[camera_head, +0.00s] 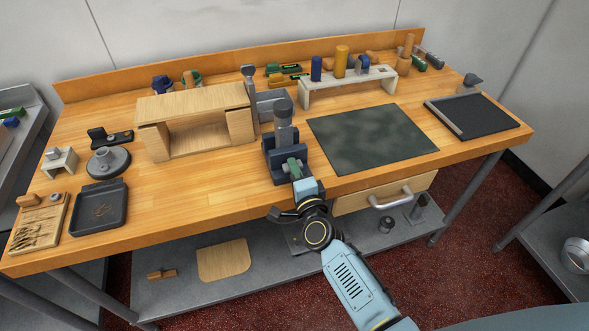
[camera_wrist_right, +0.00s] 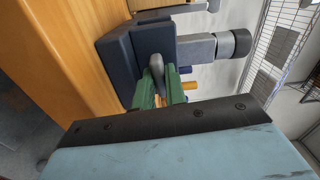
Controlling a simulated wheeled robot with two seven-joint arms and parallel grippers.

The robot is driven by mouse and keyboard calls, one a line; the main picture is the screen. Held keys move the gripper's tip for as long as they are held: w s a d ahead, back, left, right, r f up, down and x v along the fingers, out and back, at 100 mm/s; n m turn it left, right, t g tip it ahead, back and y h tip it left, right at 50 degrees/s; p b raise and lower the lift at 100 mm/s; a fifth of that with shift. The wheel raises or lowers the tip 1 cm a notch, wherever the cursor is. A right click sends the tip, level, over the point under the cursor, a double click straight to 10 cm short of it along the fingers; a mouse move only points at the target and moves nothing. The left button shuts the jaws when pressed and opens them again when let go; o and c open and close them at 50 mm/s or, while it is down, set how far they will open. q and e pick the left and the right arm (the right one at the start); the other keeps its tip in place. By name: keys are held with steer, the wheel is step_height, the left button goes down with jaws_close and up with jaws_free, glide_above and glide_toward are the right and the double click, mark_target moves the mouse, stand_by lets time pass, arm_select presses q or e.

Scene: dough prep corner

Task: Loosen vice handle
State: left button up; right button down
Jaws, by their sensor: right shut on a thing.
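The dark blue vice (camera_head: 273,164) is at the front edge of the wooden bench, left of the green mat. It also shows in the right wrist view (camera_wrist_right: 115,50), with a grey cylindrical part reaching right. The grey vice handle (camera_wrist_right: 156,62) stands out from the vice's face. My right gripper (camera_head: 293,168) is at the front of the vice, its green fingers shut on the handle. In the right wrist view, the handle lies between the fingers (camera_wrist_right: 160,90), which hide its lower part. My left gripper is out of view.
A wooden box shelf (camera_head: 195,103) stands left of the vice. A dark green mat (camera_head: 370,138) lies flat to the right, beside a black tray (camera_head: 478,115). Below the bench's front edge are a drawer (camera_head: 362,195) and a grey lower shelf (camera_head: 190,290).

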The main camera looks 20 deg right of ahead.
steer(key=n+p, duration=0.1)
steer(key=n, duration=0.2)
steer(key=shift+n+p, duration=0.3)
steer(key=shift+p, duration=0.1)
steer(key=n+p, duration=0.2)
steer(key=n, duration=0.2)
steer(key=shift+n, duration=0.3)
steer(key=n+p, duration=0.1)
steer(key=n, duration=0.2)
steer(key=shift+n+p, duration=0.5)
steer(key=shift+n, duration=1.6)
steer(key=c, duration=1.7)
jaws_free()
steer(key=s, duration=1.3)
steer(key=shift+s+d+p, duration=0.25)
steer(key=shift+p, duration=0.05)
